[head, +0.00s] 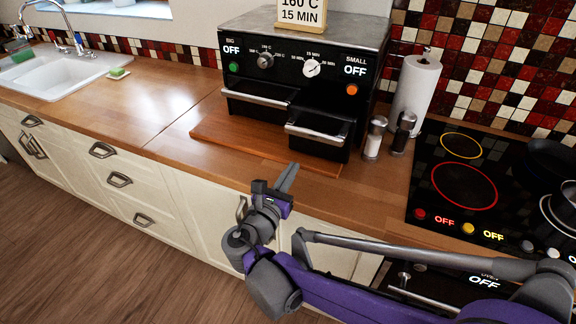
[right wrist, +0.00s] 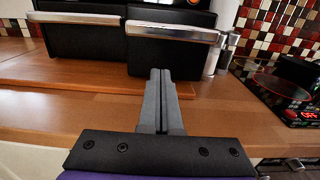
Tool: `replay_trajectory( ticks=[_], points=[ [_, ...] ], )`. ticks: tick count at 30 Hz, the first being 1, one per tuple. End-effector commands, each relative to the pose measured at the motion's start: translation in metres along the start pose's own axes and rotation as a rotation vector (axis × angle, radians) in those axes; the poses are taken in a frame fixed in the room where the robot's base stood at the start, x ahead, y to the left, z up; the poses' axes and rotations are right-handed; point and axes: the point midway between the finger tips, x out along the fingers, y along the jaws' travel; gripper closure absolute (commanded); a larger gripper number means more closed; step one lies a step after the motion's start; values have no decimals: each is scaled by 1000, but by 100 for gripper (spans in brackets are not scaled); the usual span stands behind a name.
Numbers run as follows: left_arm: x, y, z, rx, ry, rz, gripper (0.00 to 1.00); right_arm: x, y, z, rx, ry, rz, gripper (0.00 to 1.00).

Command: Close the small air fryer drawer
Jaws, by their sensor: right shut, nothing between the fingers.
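The black air fryer (head: 300,75) stands on a wooden board at the back of the counter. Its small drawer (head: 318,132), on the right under the SMALL label, sticks out towards me, with a silver handle across its front. The big drawer (head: 260,97) on the left sits farther back. My right gripper (head: 288,178) is shut and empty, in front of and below the small drawer, apart from it. In the right wrist view the closed fingers (right wrist: 160,75) point at the small drawer's front (right wrist: 170,52), below its handle (right wrist: 172,32). My left gripper is not in view.
Salt and pepper shakers (head: 374,138) and a paper towel roll (head: 415,95) stand close to the right of the small drawer. A cooktop (head: 465,185) with glowing rings lies farther right. The counter (head: 130,95) to the left is mostly clear up to the sink (head: 50,75).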

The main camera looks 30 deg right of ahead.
Motion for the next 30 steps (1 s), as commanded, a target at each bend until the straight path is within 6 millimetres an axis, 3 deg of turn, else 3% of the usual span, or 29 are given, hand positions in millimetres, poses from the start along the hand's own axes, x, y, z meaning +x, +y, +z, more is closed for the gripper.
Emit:
replay_trajectory(
  ticks=[9,15,21,30],
  points=[
    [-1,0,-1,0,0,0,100,70,-2,0,1,1,-6,100],
    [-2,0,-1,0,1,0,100,102,-1,0,2,1,-3,100],
    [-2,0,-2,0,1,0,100,116,-1,0,2,2,-1,100],
    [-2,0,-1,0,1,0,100,117,-1,0,3,2,-1,100]
  ],
)
